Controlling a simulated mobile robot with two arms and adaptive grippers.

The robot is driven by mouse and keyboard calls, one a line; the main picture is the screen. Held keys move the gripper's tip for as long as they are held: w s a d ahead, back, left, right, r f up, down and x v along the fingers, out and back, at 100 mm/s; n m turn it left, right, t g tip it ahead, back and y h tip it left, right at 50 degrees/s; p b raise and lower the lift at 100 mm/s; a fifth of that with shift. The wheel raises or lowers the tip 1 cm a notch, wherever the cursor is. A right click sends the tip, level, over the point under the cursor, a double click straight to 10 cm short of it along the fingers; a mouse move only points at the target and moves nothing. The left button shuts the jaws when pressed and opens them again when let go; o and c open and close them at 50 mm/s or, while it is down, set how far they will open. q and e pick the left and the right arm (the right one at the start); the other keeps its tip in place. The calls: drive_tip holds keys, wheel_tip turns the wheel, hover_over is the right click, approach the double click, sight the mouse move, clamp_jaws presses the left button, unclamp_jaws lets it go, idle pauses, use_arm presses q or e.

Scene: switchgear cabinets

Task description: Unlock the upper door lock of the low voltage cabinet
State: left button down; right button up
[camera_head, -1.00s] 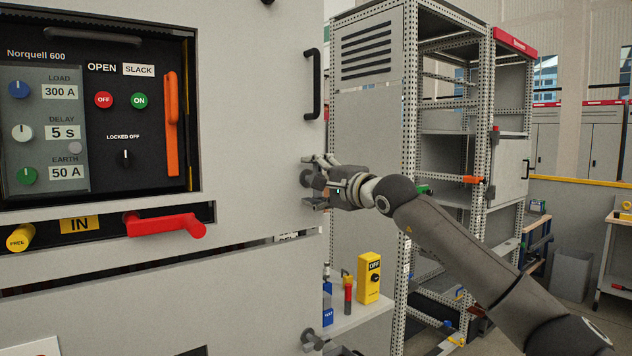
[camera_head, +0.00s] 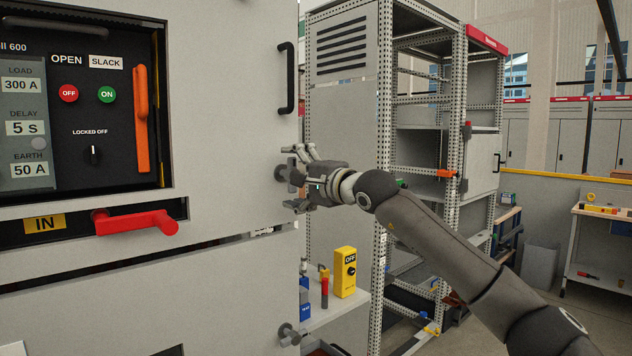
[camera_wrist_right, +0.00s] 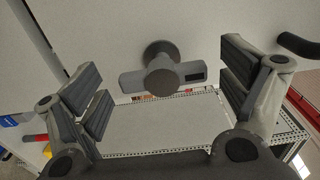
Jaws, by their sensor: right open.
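The upper door lock (camera_head: 283,173) is a dark grey T-handle with a round hub at the right edge of the grey low voltage cabinet door (camera_head: 235,110). In the right wrist view the lock (camera_wrist_right: 162,74) shows its round knob and crossbar, lying crosswise in the picture. My right gripper (camera_head: 297,178) is open, with its fingers above and below the lock in the head view. In the right wrist view the fingers stand apart on both sides of the crossbar, with gaps on both sides. My left gripper is not in view.
A black door handle (camera_head: 288,78) is above the lock, and a similar lower lock (camera_head: 288,335) is below. A red lever (camera_head: 137,222) sticks out of the cabinet front. A shelf with a yellow OFF box (camera_head: 345,271) and an open perforated rack (camera_head: 385,200) stand to the right.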

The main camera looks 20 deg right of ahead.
drive_tip(key=v, duration=1)
drive_tip(key=shift+s, duration=0.2)
